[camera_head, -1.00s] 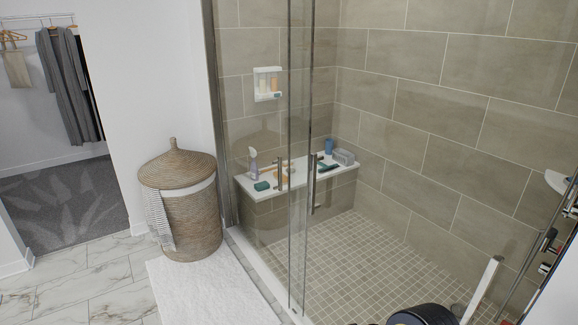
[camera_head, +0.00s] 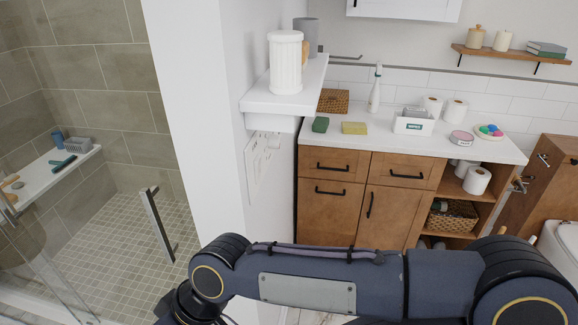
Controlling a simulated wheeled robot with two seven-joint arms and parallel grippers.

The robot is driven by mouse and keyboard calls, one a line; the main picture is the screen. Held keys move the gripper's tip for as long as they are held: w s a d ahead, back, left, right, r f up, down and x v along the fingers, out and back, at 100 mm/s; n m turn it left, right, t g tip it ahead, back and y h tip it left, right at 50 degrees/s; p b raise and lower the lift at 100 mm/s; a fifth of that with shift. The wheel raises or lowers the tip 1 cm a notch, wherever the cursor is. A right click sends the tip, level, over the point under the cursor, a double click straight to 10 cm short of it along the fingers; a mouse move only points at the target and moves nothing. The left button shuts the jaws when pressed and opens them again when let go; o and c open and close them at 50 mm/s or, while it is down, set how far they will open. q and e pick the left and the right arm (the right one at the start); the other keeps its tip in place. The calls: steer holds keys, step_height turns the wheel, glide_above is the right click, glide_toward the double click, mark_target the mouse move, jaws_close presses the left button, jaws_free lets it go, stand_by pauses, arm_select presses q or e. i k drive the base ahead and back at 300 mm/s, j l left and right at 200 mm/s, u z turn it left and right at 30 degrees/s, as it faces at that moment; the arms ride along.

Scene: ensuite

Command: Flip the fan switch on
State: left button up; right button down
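A white wall plate (camera_head: 262,160) with small switches or outlets is on the side of the white wall, below a white shelf. I see it at a steep angle, so I cannot tell which switch is the fan switch or how it is set. My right arm crosses the bottom of the view from the right. Its gripper is out of the picture. My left gripper is not in view either.
The white shelf (camera_head: 285,88) juts out above the plate and holds a white ribbed canister (camera_head: 286,62) and a grey one. A wooden cabinet (camera_head: 335,213) with a white counter stands to the right. A glass shower with a metal door handle (camera_head: 157,225) is to the left.

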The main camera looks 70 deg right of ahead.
mark_target(258, 160)
steer(key=z, duration=2.3)
steer(key=l, duration=0.1)
